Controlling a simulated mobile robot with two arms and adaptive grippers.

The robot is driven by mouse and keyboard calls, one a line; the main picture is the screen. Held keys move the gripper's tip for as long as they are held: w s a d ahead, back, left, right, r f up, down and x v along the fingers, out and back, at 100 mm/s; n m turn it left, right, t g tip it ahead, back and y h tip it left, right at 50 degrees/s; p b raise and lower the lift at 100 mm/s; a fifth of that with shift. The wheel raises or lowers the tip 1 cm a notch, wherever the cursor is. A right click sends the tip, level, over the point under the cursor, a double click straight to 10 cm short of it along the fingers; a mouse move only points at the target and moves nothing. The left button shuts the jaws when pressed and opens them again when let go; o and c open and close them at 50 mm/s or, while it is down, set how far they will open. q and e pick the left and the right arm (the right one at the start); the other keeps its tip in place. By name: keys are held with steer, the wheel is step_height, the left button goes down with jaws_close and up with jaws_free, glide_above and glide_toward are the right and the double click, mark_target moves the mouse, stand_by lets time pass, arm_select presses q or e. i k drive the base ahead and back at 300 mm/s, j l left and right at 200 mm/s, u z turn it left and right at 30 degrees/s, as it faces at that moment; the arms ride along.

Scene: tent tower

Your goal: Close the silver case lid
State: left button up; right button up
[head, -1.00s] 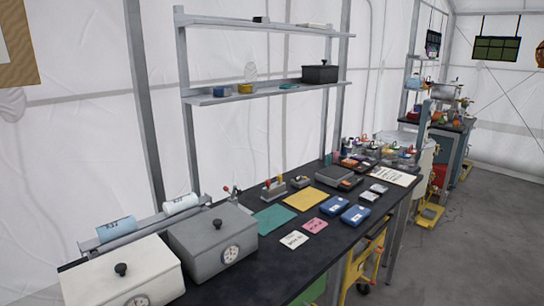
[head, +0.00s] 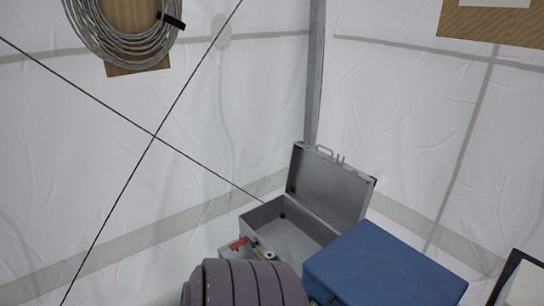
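The silver case (head: 285,237) stands in the corner of the tent in the head view. Its lid (head: 330,185) is up and tilted back, with a handle at its top edge, so the case is open. Part of the inside shows as a grey floor. The front of the case is hidden behind a ribbed grey-purple object and a blue box. Neither of my grippers shows in the head view.
A ribbed grey-purple object (head: 245,284) and a blue box (head: 385,270) stand in front of the case. Small red (head: 238,243) and yellow items lie at its left front. A coiled cable (head: 122,25) hangs on the wall. Thin cords cross at left.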

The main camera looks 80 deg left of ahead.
mark_target(337, 192)
steer(key=u, duration=2.05)
steer(key=i+j+z, duration=0.1)
steer(key=z, duration=0.35)
steer(key=j+z, duration=0.4)
steer(key=i+j+z, duration=0.1)
steer(key=z, duration=0.35)
steer(key=j+z, duration=0.25)
steer(key=z, duration=0.15)
